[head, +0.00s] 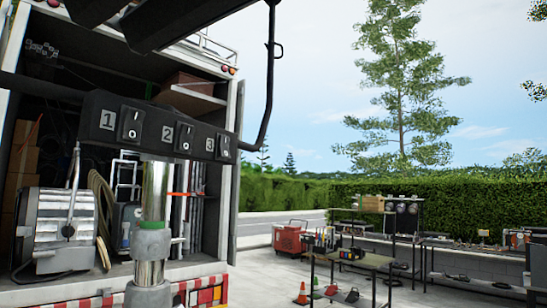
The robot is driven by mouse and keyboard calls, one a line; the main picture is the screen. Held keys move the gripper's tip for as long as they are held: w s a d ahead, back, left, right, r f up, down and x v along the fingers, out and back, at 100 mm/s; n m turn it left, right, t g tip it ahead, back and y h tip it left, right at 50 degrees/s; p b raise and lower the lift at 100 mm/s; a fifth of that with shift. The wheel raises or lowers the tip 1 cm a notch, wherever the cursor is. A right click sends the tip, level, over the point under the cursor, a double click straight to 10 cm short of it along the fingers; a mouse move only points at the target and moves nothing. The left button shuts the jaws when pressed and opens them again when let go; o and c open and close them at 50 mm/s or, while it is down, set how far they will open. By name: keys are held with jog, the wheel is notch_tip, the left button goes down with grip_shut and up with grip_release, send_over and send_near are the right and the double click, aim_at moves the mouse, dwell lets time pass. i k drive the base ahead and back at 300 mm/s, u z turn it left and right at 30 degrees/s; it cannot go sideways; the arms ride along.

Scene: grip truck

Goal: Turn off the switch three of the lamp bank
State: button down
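The lamp bank's switch bar (155,113) is a black box crossing the left half of the head view, slanting down to the right. It carries rocker switches numbered 1, 2 and 3. Switch three (224,146) is at the right end, beside its number plate. Switch two (183,138) is in the middle and switch one (131,123) is to the left. The rocker positions are too small to tell. A black yoke (270,70) rises from the bar's right end towards dark housing (190,18) at the top edge. I cannot make out my gripper.
A metal stand (154,210) holds the bar up. Behind it is an open truck (228,190) with a large lamp (65,228) and other gear inside. Open air lies right of the bar.

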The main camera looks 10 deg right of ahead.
aim_at(224, 152)
jog(key=z, duration=0.1)
jog(key=i, duration=1)
jog(key=u, duration=0.05)
